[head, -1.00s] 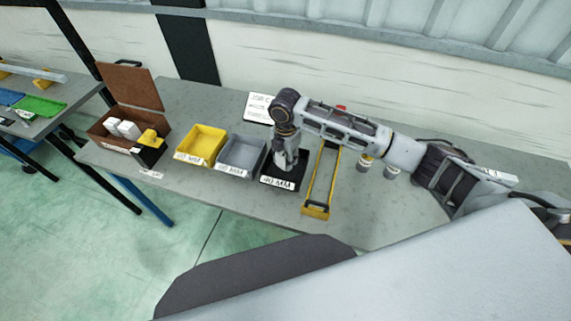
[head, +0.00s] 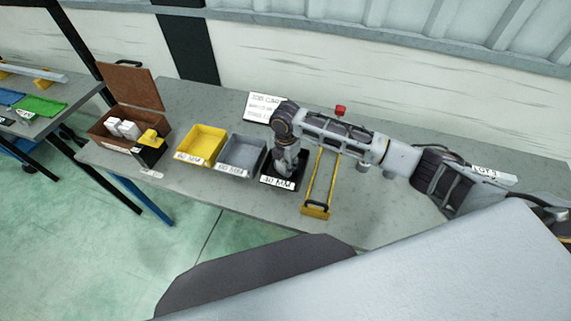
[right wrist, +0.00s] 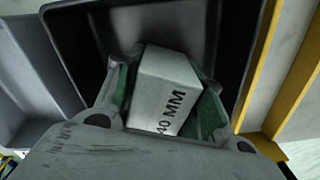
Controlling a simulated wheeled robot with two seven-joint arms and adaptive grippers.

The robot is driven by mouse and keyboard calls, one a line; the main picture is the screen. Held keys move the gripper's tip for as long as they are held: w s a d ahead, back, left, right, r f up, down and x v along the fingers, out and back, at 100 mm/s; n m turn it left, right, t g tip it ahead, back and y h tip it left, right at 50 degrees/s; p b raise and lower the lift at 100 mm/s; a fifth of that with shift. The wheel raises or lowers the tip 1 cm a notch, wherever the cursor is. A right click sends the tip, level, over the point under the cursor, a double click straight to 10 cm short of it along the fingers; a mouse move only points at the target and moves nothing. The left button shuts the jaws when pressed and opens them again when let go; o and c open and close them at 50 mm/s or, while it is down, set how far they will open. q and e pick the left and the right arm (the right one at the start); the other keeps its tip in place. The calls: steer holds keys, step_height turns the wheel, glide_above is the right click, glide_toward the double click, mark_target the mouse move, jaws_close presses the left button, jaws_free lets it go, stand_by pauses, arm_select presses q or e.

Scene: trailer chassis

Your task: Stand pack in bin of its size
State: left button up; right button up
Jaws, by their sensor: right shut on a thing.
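My right gripper (head: 284,173) points down into the black bin (head: 278,184), whose front label seems to read 40 MM. In the right wrist view the gripper (right wrist: 172,100) is shut on a white pack (right wrist: 168,82) marked 40 MM, with green pads on both sides of it. The black bin's dark inner walls (right wrist: 215,25) surround the pack; whether the pack touches the floor I cannot tell. A grey bin (head: 262,148) and a yellow bin (head: 222,133) stand to the left, with labels too small to read surely. My left gripper is not in view.
A yellow-framed tool (head: 316,211) lies close right of the black bin. A brown open box (head: 104,130) with white packs stands at the table's left. A white sign (head: 262,107) stands behind the bins. The table's right front is clear.

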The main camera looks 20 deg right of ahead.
steer(key=shift+f, duration=0.1)
steer(key=o, duration=1.2)
steer(key=shift+r+b, duration=0.55)
steer(key=shift+r, duration=5.6)
